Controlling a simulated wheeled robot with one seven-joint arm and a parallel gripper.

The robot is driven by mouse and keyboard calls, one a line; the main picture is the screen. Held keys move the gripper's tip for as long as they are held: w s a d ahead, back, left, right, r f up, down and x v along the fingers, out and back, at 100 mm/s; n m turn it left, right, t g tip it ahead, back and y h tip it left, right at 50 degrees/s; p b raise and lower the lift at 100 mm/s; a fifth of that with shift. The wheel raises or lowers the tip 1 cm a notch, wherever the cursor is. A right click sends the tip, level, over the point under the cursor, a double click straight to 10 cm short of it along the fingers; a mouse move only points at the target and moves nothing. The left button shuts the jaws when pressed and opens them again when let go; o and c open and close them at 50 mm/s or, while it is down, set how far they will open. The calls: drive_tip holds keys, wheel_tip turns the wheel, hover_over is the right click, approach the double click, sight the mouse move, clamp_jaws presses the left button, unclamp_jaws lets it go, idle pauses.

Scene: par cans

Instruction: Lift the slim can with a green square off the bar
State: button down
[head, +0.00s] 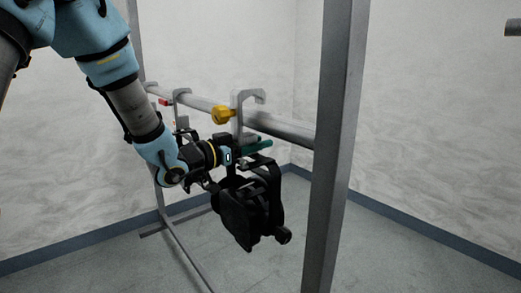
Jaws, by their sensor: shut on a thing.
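A black can (242,212) hangs in the middle of the head view, tilted, with its pale metal hook (238,108) rising above it. The hook's curved top stands higher than the bar (284,129), with its tip seen above the bar's upper edge. My gripper (238,150) comes in from the left and is shut on the can's mounting, just below the hook. A teal-green strip (257,147) shows beside the gripper; I cannot tell whether it is the can's mark. The jaws and the grip point are partly hidden.
A yellow knob (222,115) sits by the hook. A second hook (181,92) with a red knob (165,101) is farther left on the bar; what it bears is mostly hidden behind my arm. A grey upright post (337,140) stands close on the right. Open floor lies beyond.

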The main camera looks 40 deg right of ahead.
drive_tip(key=w+a+b, duration=0.1)
drive_tip(key=a+b, duration=0.1)
drive_tip(key=a, duration=1.4)
drive_tip(key=shift+a+r, duration=0.15)
drive_tip(key=shift+a, duration=0.2)
